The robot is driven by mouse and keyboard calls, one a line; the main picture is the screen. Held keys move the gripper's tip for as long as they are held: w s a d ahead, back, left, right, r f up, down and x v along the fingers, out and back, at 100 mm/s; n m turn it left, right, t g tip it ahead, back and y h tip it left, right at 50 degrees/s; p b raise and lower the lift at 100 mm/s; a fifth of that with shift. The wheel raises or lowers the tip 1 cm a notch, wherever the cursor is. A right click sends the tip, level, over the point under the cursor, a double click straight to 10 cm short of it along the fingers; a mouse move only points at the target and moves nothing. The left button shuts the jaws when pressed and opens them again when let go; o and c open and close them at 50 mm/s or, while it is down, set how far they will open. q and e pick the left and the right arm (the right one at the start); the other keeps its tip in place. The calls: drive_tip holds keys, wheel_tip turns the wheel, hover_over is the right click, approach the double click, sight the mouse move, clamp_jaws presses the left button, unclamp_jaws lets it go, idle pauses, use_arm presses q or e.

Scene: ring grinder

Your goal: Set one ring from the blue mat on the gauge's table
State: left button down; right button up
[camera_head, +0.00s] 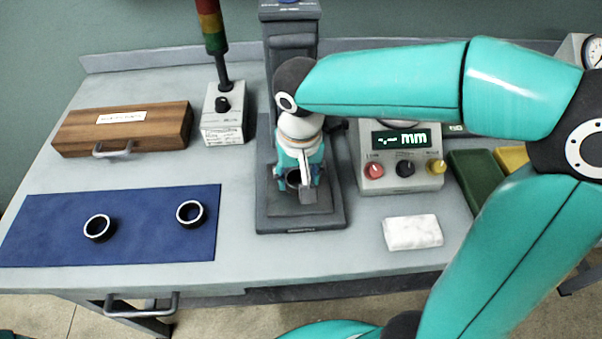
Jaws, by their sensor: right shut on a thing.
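A blue mat (145,245) lies at the left front of the bench with two dark rings, one ring (99,228) near its middle and another ring (190,214) near its right side. The gauge (290,45) stands at the back middle, and its dark table (265,214) reaches toward me. My right gripper (300,184) points down over the gauge's table and is shut on a dark ring (292,180). The gripper and arm partly hide this ring and the gauge; I cannot tell whether the ring touches the table. My left gripper is not in view.
A readout box (402,178) with coloured knobs shows "-.-- mm" right of the gauge. A white cloth or block (412,232) lies in front of it. A wooden case (122,128) and a signal-light base (224,115) stand at the left. Bare bench separates mat and gauge.

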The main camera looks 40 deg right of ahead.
drive_tip(key=shift+f, duration=0.15)
drive_tip(key=o, duration=1.2)
drive_tip(key=shift+r, duration=0.3)
drive_tip(key=r, duration=0.4)
drive_tip(key=s+r+p, duration=0.1)
drive_tip(key=r, duration=0.6)
drive_tip(key=shift+s+a+r+p, duration=0.2)
drive_tip(key=shift+a+r+p, duration=0.1)
drive_tip(key=shift+r, duration=0.05)
